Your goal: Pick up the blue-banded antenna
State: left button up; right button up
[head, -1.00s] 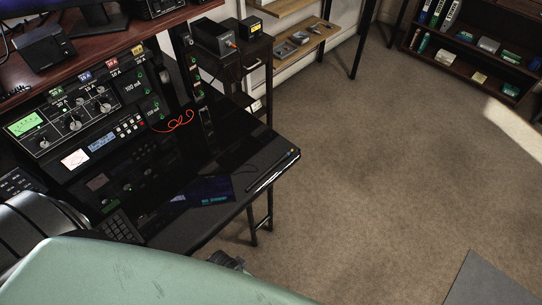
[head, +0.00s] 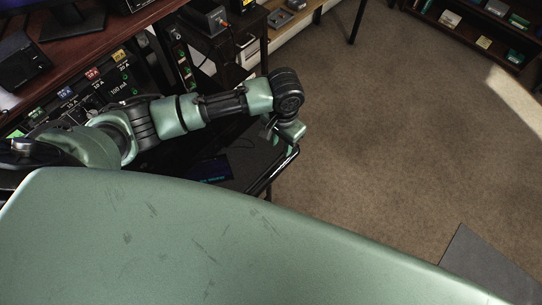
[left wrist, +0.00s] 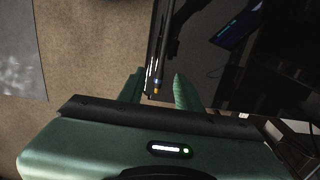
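The blue-banded antenna (left wrist: 158,82) shows in the left wrist view as a thin dark rod with a small blue band and a yellowish tip. It lies along the edge of the dark desk. My left gripper (left wrist: 158,88) is open, with one green finger on each side of the antenna's banded end; I cannot tell whether either touches it. In the head view my left gripper (head: 284,136) is over the desk's right end, and my arm hides the antenna there. My right gripper is not in view.
The dark desk (head: 238,170) carries a lit screen (head: 212,170). Radio panels with knobs (head: 92,95) stand behind my left arm. A dark stand with a box (head: 207,17) is at the back. Carpet (head: 390,130) lies open to the right.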

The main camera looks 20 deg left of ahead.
aim_at(279, 159)
pick_arm(q)
jog(key=f, duration=0.3)
jog(key=shift+s+p, duration=0.25)
jog(key=shift+p, duration=0.15)
jog(key=f, duration=0.3)
jog(key=shift+a+f, duration=0.2)
jog(key=shift+f, duration=0.3)
grip_shut()
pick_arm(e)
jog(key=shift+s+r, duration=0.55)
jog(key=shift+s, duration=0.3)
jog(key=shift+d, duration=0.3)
